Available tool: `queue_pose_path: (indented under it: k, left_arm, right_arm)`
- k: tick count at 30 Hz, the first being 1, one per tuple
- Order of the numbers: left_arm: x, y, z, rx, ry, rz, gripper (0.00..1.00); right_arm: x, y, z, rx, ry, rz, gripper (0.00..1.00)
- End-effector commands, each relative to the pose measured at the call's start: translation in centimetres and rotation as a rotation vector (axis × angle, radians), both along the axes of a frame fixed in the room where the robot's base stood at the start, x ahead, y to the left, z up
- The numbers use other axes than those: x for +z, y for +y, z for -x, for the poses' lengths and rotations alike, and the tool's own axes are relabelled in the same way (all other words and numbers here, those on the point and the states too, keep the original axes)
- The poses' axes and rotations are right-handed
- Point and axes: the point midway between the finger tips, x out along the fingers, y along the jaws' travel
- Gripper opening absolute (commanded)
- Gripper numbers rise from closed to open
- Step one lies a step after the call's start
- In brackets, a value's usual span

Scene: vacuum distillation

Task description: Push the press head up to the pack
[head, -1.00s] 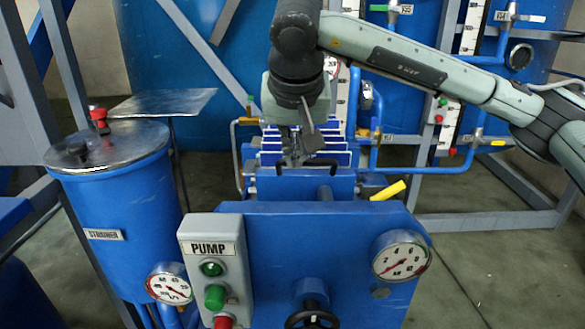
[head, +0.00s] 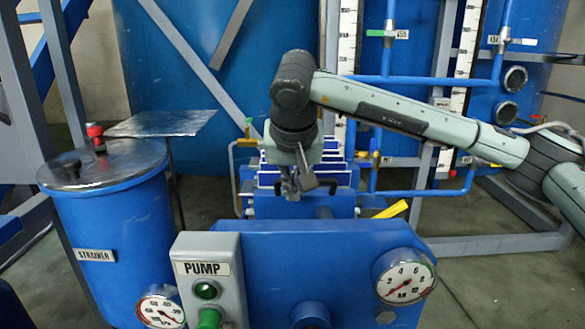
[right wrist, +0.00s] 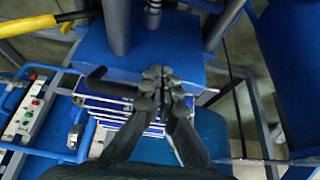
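The press head (head: 265,207) is a blue block with a black handle bar, behind the blue front panel. It also shows in the right wrist view (right wrist: 165,52). The pack (head: 270,165) of blue and white plates lies just beyond it, and in the right wrist view (right wrist: 125,112) below it. Any gap between them is hard to judge. My right gripper (head: 291,188) points down at the handle bar. In the right wrist view its fingertips (right wrist: 163,80) are together at the bar and cover part of it. I see no clear grip on the bar. My left gripper is out of view.
The front panel (head: 350,262) carries gauges and the PUMP box (head: 208,285). A blue strainer vessel (head: 110,235) stands at the left. A yellow handle (head: 391,210) sticks out right of the press head. Blue pipes and a tank stand behind.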

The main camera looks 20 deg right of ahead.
Motion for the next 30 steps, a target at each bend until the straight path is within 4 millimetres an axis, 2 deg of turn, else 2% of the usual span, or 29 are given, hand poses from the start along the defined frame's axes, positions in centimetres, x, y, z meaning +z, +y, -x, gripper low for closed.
queue_pose_path:
  k: [30]
  left_arm:
    - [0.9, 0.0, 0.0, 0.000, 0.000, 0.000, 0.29]
  right_arm:
    - [0.2, -2.1, -7.0, -0.004, -0.004, -0.001, 0.00]
